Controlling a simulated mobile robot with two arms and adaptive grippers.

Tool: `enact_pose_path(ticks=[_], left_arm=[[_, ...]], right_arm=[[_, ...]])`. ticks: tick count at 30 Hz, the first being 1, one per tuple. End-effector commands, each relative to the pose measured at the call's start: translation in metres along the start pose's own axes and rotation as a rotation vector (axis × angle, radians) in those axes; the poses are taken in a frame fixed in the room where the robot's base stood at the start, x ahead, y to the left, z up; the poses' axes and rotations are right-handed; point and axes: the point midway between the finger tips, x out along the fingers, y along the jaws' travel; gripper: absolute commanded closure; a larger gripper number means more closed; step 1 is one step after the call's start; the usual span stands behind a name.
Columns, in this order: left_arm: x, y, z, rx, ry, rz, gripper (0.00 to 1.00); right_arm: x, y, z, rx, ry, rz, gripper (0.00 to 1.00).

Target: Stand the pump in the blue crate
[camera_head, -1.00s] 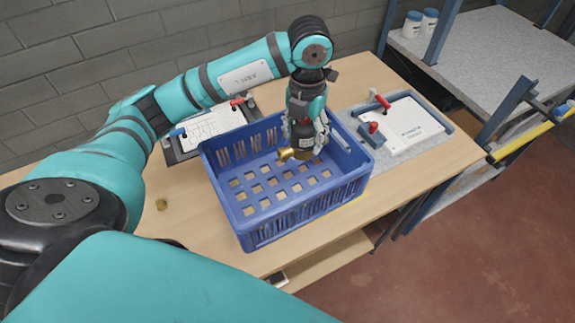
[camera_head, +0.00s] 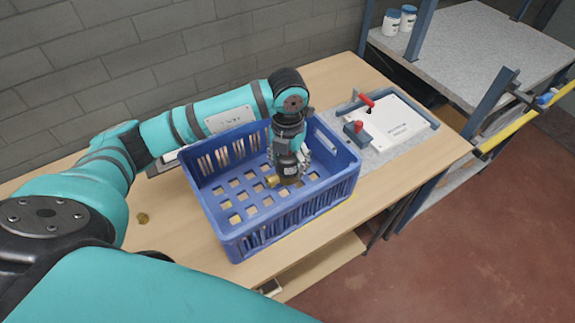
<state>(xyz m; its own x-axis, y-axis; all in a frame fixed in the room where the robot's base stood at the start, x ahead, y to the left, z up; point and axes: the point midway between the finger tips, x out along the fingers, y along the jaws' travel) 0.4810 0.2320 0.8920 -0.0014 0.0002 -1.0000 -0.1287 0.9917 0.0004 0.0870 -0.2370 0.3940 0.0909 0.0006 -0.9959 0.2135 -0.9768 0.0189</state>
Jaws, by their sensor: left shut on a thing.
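The blue crate (camera_head: 291,219) stands on the wooden table, its floor and walls full of square and slotted openings. My left gripper (camera_head: 289,160) points down inside the crate, toward its right back part. It is shut on the pump (camera_head: 289,172), a dark body with a brass fitting that sticks out to the left. The pump looks upright and low in the crate. I cannot tell whether it touches the crate floor. The gripper hides the pump's upper part. My right gripper is not in view.
A grey tray with a white panel (camera_head: 395,121) and a red-handled valve (camera_head: 367,100) lies right of the crate. A grey shelf (camera_head: 470,50) with white jars stands at the back right.

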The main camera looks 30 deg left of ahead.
Motion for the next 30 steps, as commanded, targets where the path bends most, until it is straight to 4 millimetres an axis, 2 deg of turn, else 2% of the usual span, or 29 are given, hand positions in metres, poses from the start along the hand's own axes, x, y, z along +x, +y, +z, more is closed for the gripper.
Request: enact_pose_path(ticks=[5,15,16,21,30], left_arm=[[0.019,0.0,0.0,-0.001,0.0,-0.001,1.0],[0.023,0.0,0.001,0.0,-0.003,-0.001,1.0],[0.025,0.0,0.0,0.0,0.001,0.001,0.42],[0.024,0.0,0.0,0.0,0.001,0.001,0.2],[0.022,0.0,0.0,0.0,0.001,0.001,0.2]], right_arm=[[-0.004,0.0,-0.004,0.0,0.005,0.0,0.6],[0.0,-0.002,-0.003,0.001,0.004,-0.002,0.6],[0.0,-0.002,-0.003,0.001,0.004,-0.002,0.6],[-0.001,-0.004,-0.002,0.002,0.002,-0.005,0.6],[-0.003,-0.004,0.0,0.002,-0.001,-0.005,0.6]])
